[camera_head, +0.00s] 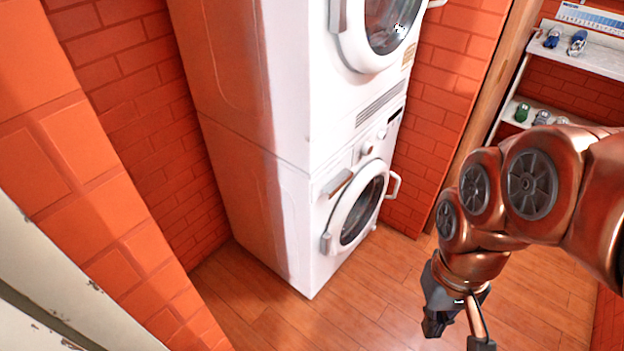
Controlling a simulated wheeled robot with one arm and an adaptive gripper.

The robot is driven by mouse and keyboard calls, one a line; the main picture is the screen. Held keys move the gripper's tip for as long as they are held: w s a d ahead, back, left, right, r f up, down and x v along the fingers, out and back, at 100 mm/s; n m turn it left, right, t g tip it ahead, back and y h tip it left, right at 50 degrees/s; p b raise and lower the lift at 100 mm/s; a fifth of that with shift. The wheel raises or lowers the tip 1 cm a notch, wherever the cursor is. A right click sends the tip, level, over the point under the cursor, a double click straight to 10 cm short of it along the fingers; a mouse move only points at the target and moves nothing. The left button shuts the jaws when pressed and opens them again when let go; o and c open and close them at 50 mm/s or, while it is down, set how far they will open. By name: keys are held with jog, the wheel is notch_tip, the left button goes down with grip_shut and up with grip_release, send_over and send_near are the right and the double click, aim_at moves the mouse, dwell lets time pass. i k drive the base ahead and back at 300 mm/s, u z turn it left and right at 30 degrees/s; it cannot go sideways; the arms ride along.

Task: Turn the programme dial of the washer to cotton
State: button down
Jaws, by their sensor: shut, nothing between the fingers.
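The white washer (265,205) is the lower of two stacked machines, standing in a brick corner and seen from above at an angle. Its round door (362,212) with dark glass looks closed. A round white knob (367,149), which looks like the programme dial, sits on the panel above the door. Its markings are too small to read, so I cannot tell its setting. My gripper (459,334) hangs at the lower right, well apart from the washer and its dial. It is shut and empty.
A second white machine (250,70) with a round door stands on top of the washer. Brick walls (130,85) flank the stack. A shelf (595,60) with small items stands at the upper right. Wooden floor (350,310) in front of the washer is clear.

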aim_at(368, 147)
jog(key=k, duration=0.15)
jog(key=z, duration=1.5)
jog(key=i, duration=0.8)
jog(key=u, duration=2.2)
